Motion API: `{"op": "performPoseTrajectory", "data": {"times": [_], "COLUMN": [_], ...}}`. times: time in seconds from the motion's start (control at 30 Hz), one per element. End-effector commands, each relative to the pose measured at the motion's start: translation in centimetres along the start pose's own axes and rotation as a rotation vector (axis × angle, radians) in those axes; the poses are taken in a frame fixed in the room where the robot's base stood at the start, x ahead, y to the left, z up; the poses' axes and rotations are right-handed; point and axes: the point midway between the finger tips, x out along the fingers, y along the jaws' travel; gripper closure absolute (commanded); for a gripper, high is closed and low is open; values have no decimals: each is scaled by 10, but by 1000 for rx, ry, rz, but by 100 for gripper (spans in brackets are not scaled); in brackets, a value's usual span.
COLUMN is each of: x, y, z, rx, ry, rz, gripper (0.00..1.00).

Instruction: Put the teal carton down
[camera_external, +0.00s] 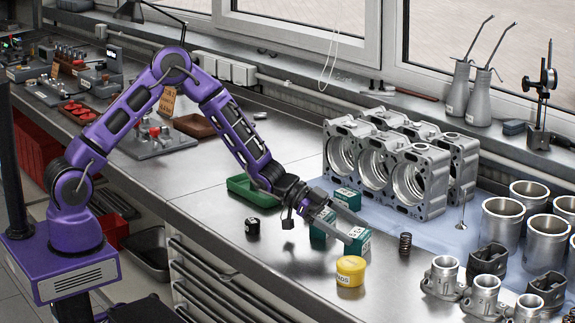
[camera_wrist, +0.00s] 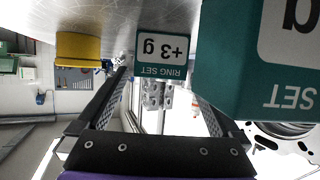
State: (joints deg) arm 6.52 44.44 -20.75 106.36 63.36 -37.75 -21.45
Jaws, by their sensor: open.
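Several teal cartons stand on the steel bench. One teal carton (camera_external: 357,241), marked "+3 g", is at my gripper's fingertips and looks upright on the bench; it also shows between the fingers in the wrist view (camera_wrist: 163,54). My gripper (camera_external: 361,233) is open, low over the bench, with a finger on either side of that carton; contact cannot be told. A second teal carton (camera_external: 318,230) stands under the near finger, and a third (camera_external: 348,197) stands behind the gripper. A large teal carton (camera_wrist: 232,70) is close on the right in the wrist view.
A yellow tin (camera_external: 351,270) stands just in front of the fingertips. A black canister (camera_external: 252,228), a green tray (camera_external: 252,191) and a spring (camera_external: 405,243) are near. Engine blocks (camera_external: 390,165) and cylinder liners (camera_external: 500,222) stand on the right. Bare bench (camera_external: 300,275) lies in front.

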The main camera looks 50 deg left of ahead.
Motion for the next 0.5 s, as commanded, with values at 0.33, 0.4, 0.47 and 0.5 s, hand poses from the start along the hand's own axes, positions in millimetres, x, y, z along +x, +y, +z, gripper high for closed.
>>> {"op": "performPoseTrajectory", "data": {"times": [0.33, 0.4, 0.47, 0.5], "x": [-74, -83, -89, -92], "y": [-1, -1, 0, 0], "z": [-1, -1, -1, 0], "rx": [1, 1, 1, 1], "ry": [0, 0, 1, 0], "rz": [-2, -2, -1, -1], "gripper": [0, 0, 0, 0]}}
